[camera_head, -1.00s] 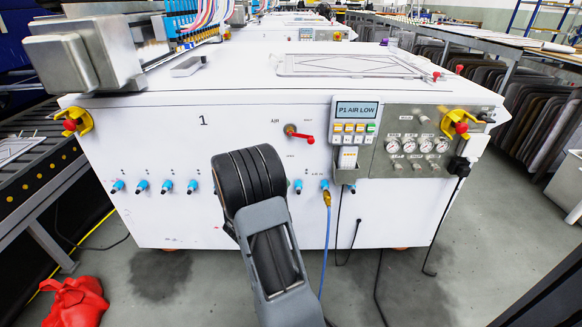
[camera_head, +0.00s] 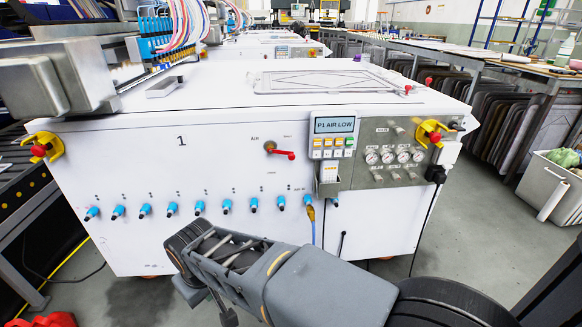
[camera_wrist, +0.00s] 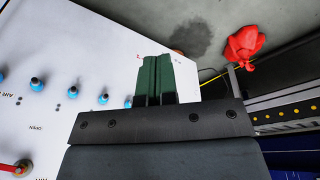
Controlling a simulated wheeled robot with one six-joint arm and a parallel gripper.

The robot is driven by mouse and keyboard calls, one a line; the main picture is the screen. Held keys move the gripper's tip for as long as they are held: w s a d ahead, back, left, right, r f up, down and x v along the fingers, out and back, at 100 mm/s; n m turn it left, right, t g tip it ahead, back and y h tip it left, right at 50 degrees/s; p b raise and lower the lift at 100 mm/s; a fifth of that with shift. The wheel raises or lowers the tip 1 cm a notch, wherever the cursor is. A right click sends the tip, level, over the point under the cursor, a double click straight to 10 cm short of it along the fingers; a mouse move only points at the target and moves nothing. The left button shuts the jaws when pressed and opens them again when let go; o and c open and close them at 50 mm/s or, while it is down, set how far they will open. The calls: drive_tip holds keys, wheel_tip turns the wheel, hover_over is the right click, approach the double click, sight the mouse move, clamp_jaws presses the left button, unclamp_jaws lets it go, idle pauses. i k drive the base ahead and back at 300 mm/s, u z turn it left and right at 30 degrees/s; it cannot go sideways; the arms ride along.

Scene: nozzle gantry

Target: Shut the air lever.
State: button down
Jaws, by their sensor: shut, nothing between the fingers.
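The air lever (camera_head: 283,153) is a small red handle on a round pivot on the white front panel of the machine. It points right and slightly down, below and right of the "AIR" label. In the wrist view the red lever (camera_wrist: 15,168) shows at the lower left corner, partly cut off, with "OPEN" printed near it. My gripper (camera_wrist: 156,75) has two green fingers that are shut together with nothing between them. It is well away from the lever, apart from it. In the head view my fingers cannot be made out.
A row of blue air fittings (camera_head: 226,206) sticks out below the lever. A yellow fitting with a blue hose (camera_head: 311,213) hangs beneath it. The "P1 AIR LOW" display (camera_head: 334,125) and gauges are on the right. A red cloth-like item (camera_wrist: 243,47) lies on the floor.

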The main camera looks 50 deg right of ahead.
sight(291, 156)
drive_tip(key=z, duration=1.35)
drive_tip(key=k, duration=0.35)
drive_tip(key=u, duration=0.8)
drive_tip(key=i, duration=0.2)
drive_tip(key=z, duration=0.1)
